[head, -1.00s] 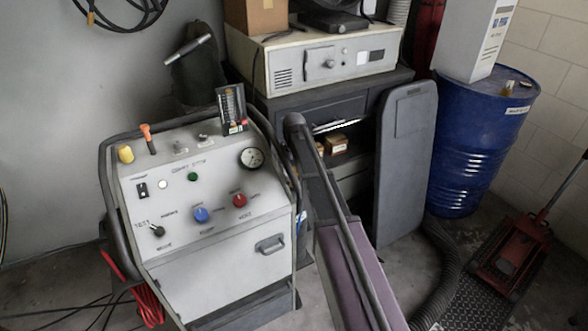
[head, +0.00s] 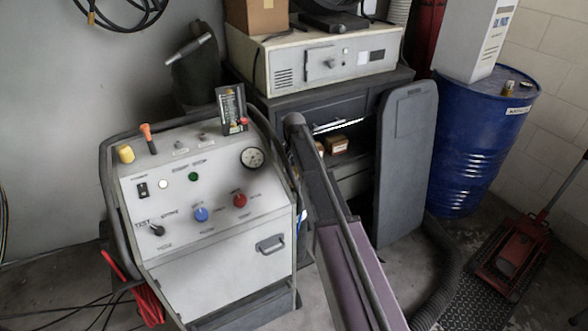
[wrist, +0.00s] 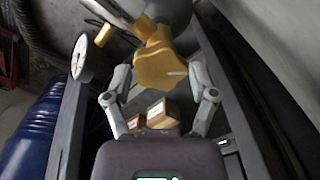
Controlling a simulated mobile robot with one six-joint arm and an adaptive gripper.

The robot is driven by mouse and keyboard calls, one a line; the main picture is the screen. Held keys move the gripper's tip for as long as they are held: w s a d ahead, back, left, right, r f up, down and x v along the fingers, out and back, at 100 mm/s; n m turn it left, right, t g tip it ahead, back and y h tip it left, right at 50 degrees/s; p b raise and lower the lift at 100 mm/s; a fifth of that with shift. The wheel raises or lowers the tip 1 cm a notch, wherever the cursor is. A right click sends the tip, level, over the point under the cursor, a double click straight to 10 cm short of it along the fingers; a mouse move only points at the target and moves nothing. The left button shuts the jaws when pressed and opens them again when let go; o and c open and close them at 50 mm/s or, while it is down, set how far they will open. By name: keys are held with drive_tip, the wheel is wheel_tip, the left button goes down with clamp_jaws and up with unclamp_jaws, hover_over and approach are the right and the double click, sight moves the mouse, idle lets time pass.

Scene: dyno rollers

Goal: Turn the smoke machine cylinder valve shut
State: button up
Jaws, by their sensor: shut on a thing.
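The yellow valve handle (wrist: 160,68) is in the upper middle of the wrist view, with a pale line mark on its face. Behind it are the brassy valve body (wrist: 147,30) and part of a dark grey cylinder (wrist: 172,8). My gripper (wrist: 160,78) has one finger on each side of the handle and is shut on it. A round dial gauge (wrist: 80,56) sits to the left of the valve. In the head view my arm reaches forward past the grey smoke machine (head: 215,245); the gripper and valve handle cannot be made out there.
A dark cabinet (head: 345,105) with an open shelf holding small boxes (head: 336,146) stands behind my arm. A blue drum (head: 475,150) and a red floor jack (head: 510,255) are farther right.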

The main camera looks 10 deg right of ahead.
idle(0.4)
drive_tip(key=o, duration=1)
drive_tip(key=shift+o, duration=0.2)
drive_tip(key=shift+n, duration=0.4)
